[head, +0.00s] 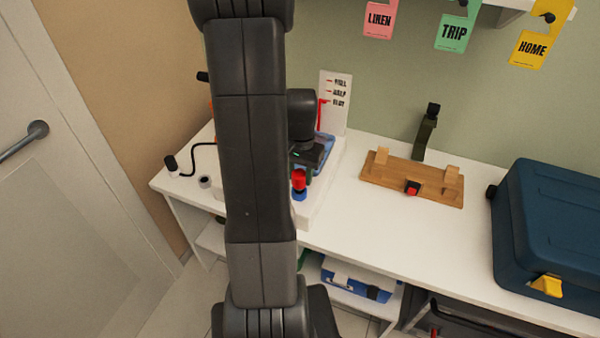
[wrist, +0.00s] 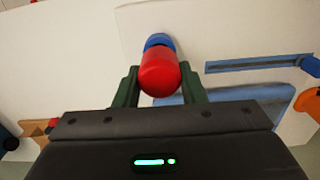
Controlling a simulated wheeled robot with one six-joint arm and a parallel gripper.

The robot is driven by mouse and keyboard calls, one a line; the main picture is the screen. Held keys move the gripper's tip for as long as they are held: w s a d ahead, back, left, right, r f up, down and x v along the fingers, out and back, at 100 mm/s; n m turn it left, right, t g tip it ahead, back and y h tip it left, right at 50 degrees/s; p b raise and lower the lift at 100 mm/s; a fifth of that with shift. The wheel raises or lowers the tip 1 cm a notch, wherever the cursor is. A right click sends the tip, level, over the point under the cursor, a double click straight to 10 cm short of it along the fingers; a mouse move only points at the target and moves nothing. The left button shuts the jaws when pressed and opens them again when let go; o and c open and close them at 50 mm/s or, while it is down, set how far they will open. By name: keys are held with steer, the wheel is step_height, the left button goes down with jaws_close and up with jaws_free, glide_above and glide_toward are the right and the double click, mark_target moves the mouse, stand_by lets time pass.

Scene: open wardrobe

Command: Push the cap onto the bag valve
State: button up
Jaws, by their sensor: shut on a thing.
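The red cap (head: 299,180) is held between the green fingers of my gripper (head: 304,178). In the wrist view the red cap (wrist: 159,74) sits between the two fingertips of my gripper (wrist: 158,80). The blue valve (head: 299,195) shows directly below the cap in the head view. In the wrist view the blue valve (wrist: 158,41) peeks out just beyond the cap, in line with it. They look close or touching; I cannot tell how far the cap is on. The blue bag (head: 326,143) is partly hidden behind my arm.
A card with level marks (head: 334,101) stands behind the bag. A wooden stand (head: 412,180) and a dark blue case (head: 550,230) are to the right on the white counter (head: 400,235). A black-handled hose (head: 171,164) is at left. Coloured tags hang above.

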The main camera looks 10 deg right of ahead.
mark_target(300, 171)
steer(key=shift+f+b, duration=0.9)
steer(key=shift+f, duration=0.3)
steer(key=o, duration=1.1)
steer(key=shift+o, duration=0.2)
step_height(300, 171, up, 14)
steer(key=shift+p, duration=0.4)
steer(key=shift+w+f, duration=0.1)
steer(key=shift+f, duration=0.05)
step_height(300, 171, down, 14)
steer(key=shift+r+b, duration=0.1)
steer(key=shift+b, duration=0.25)
steer(key=shift+r, duration=0.4)
steer(key=shift+f, duration=0.1)
